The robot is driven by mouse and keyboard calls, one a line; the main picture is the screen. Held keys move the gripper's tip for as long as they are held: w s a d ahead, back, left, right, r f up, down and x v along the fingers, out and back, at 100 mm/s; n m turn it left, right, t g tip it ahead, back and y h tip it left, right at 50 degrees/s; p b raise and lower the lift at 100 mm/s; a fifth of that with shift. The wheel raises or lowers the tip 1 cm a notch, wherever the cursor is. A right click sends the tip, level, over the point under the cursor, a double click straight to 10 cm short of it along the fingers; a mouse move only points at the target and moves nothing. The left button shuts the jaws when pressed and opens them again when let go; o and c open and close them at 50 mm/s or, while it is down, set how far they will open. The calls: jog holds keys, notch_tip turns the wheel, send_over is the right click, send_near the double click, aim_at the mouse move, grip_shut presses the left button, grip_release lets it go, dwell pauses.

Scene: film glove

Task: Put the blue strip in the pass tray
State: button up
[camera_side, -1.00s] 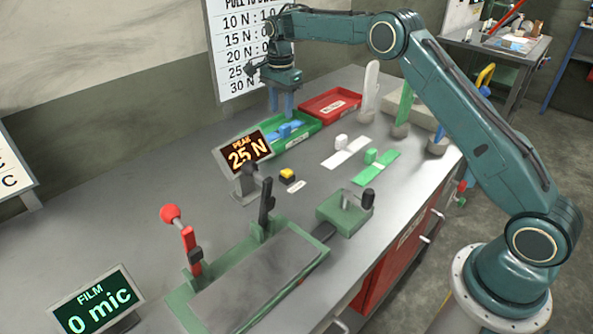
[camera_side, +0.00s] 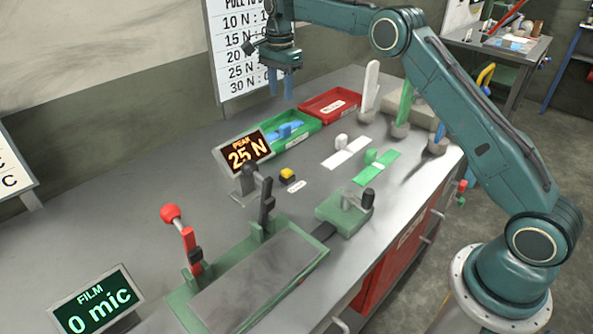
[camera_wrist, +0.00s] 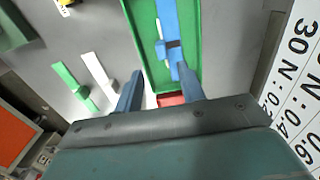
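The blue strip (camera_side: 284,133) lies inside the green tray (camera_side: 301,138), which I take to be the pass tray; its label is too small to read. In the wrist view the blue strip (camera_wrist: 169,20) lies lengthwise in the green tray (camera_wrist: 195,60), with a raised blue block on it. My gripper (camera_side: 281,93) is raised above the green tray, clear of the strip. Its two blue fingers (camera_wrist: 160,85) are apart with nothing held between them.
A red tray (camera_side: 330,105) adjoins behind the green one. A white strip (camera_side: 345,152) and a green strip (camera_side: 377,168) lie to the right. A "25 N" display (camera_side: 243,153) stands close in front. A fixture with levers (camera_side: 255,280) fills the front bench.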

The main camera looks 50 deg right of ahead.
jog(key=s+a+r+n+t, duration=0.1)
jog(key=s+a+r+n, duration=0.1)
jog(key=s+r+n, duration=0.5)
jog(key=s+a+r+n+t, duration=0.25)
jog(key=s+r, duration=0.55)
jog(key=s, duration=0.5)
jog(key=s+a+f+n+t, duration=0.1)
jog(key=s+f+n, duration=0.2)
jog(key=s, duration=0.9)
jog(key=s+a+f+n+t, duration=0.1)
jog(key=s+f+n, duration=0.3)
jog(key=s, duration=0.8)
jog(key=shift+a+n, duration=0.2)
jog(key=shift+n, duration=0.55)
